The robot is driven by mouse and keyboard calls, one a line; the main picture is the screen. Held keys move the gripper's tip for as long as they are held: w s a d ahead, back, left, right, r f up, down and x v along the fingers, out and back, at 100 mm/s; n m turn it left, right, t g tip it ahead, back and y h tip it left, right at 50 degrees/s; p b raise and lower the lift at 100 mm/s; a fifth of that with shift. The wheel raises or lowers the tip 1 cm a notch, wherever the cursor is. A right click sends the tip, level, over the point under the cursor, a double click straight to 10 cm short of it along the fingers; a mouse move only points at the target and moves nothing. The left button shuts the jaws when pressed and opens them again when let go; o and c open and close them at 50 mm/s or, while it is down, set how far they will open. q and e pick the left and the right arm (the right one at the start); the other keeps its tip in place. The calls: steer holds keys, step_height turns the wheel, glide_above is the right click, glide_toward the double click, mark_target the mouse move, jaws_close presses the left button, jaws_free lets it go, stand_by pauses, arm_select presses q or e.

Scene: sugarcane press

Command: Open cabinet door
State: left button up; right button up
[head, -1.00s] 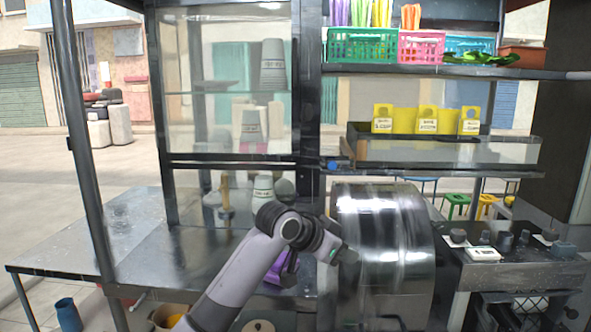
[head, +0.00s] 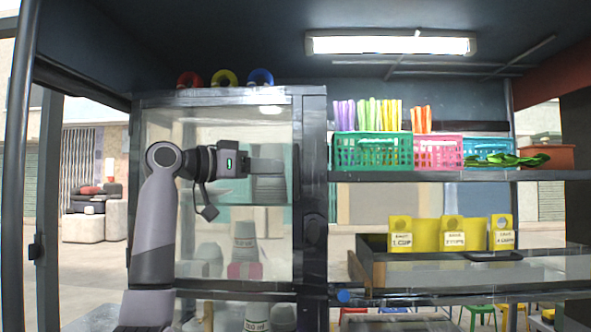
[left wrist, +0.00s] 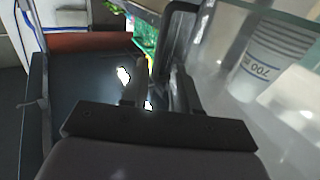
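The cabinet (head: 312,150) has a dark metal frame and a clear glass front door (head: 222,125), which looks closed. Stacked cups show behind the glass. My left gripper (head: 268,165) is raised in front of the door, near its right edge, pointing right. In the left wrist view its two fingers (left wrist: 158,88) stand apart, with a gap between them. A dark upright bar (left wrist: 178,40) of the cabinet front is just beyond the fingertips; I cannot tell whether they touch it. My right gripper is not in view.
Right of the cabinet, a shelf holds green (head: 370,150) and pink (head: 438,152) baskets. Below it is a tray (head: 430,270) with yellow tags (head: 452,233). Coloured rolls (head: 224,78) sit on the cabinet top. A lamp (head: 390,44) hangs above.

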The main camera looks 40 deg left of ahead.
mark_target(296, 191)
arm_select(q)
steer(key=p+x, duration=0.2)
steer(key=x, duration=0.5)
steer(key=shift+r, duration=0.1)
jaws_close()
